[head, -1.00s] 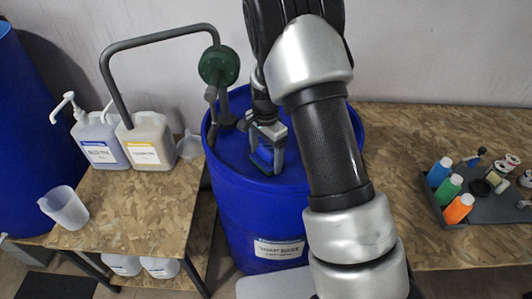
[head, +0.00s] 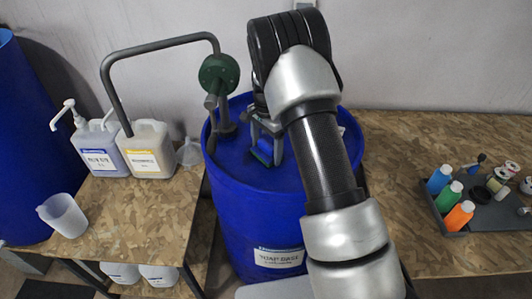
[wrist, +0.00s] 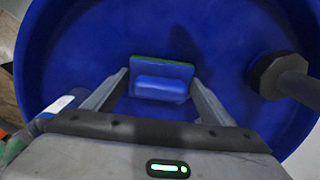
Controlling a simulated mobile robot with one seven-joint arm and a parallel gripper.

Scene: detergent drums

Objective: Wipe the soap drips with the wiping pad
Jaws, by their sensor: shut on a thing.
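My gripper (head: 266,154) is over the lid of the big blue drum (head: 258,217), its fingers pointing down. It is shut on the wiping pad (head: 263,149), a blue block with a green face. In the wrist view the pad (wrist: 162,82) sits between the two fingers (wrist: 161,78), with its green edge on the far side. The pad is at or just above the lid; I cannot tell whether it touches. I cannot make out any soap drips on the blue lid (wrist: 225,60). My arm hides the lid's right part in the head view.
A green pump (head: 219,73) with a grey bent pipe stands at the lid's left rear. Two jugs (head: 147,150), a funnel (head: 189,152) and a clear beaker (head: 63,214) are on the left bench. A grey tray (head: 479,204) with bottles is on the right bench.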

